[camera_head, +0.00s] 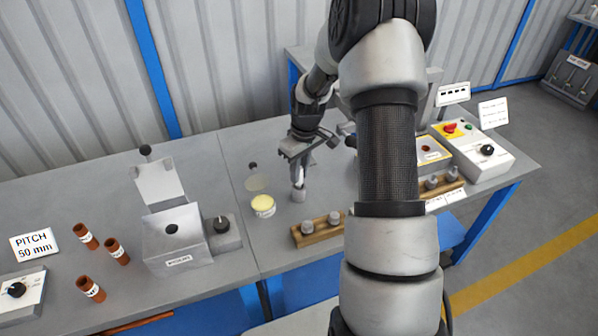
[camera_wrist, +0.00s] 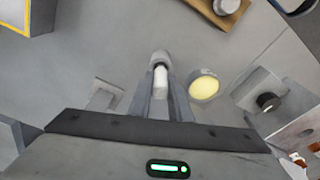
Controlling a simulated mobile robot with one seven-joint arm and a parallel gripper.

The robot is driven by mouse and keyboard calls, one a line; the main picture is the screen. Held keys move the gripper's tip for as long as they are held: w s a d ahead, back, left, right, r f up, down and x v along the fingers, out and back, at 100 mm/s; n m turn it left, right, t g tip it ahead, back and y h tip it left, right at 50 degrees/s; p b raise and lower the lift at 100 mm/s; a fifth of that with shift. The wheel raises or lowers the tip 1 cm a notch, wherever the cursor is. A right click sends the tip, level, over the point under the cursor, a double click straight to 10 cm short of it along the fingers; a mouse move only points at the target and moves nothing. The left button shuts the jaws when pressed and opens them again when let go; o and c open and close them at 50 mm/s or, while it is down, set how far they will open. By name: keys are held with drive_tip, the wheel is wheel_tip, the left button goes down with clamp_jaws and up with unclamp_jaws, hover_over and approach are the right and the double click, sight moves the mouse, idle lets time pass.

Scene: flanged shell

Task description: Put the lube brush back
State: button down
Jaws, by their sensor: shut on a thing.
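My gripper (camera_head: 298,172) points down over the bench, just behind and to the right of the open tin of yellow grease (camera_head: 263,206). It is shut on a slim pale piece, seemingly the lube brush; in the wrist view its white part (camera_wrist: 160,82) shows between the fingers. A short grey cylinder (camera_head: 299,194) sits at the lower end of that piece and also shows in the wrist view (camera_wrist: 160,58). I cannot tell whether this cylinder is a holder on the bench or part of the brush. The tin also shows in the wrist view (camera_wrist: 204,86), right of the fingers.
A wooden block (camera_head: 318,232) with grey pieces stands in front of my gripper. A grey box with a raised lid (camera_head: 178,238) and several brown tubes (camera_head: 117,251) are at left. A control box (camera_head: 472,147) is at right. Bare bench lies around the tin.

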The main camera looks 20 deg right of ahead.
drive_tip(key=c, duration=1.6)
unclamp_jaws()
drive_tip(key=shift+f, duration=0.1)
drive_tip(key=shift+c, duration=0.2)
wheel_tip(320, 180, up, 12)
drive_tip(key=s+p, duration=0.1)
drive_tip(key=shift+s+d, duration=0.2)
drive_tip(key=shift+d, duration=0.05)
